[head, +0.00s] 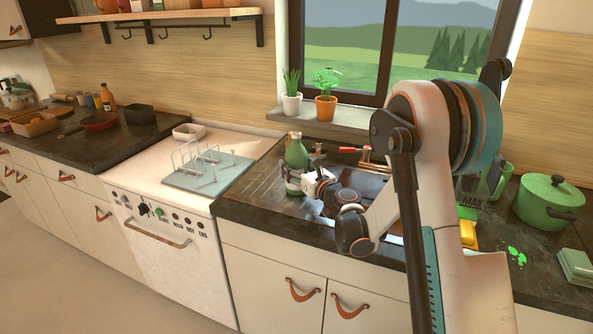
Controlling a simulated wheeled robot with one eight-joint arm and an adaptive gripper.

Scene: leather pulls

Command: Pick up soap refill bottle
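A green bottle (296,152) with a pale cap stands upright on the dark counter, left of the sink and below the window. It looks like the soap refill bottle. My gripper (300,184) is low beside the bottle's lower part, in front of it and slightly right. The white parts of the gripper overlap the bottle's lower half. The fingers are small and partly hidden, so I cannot tell whether they touch the bottle or how far they are open.
The sink with a red-handled tap (360,152) lies right of the bottle, partly behind my arm. A dish rack (212,168) sits on the white stove at left. A green pot (548,202) and yellow sponge (468,234) are at right. Potted plants (325,108) stand on the sill.

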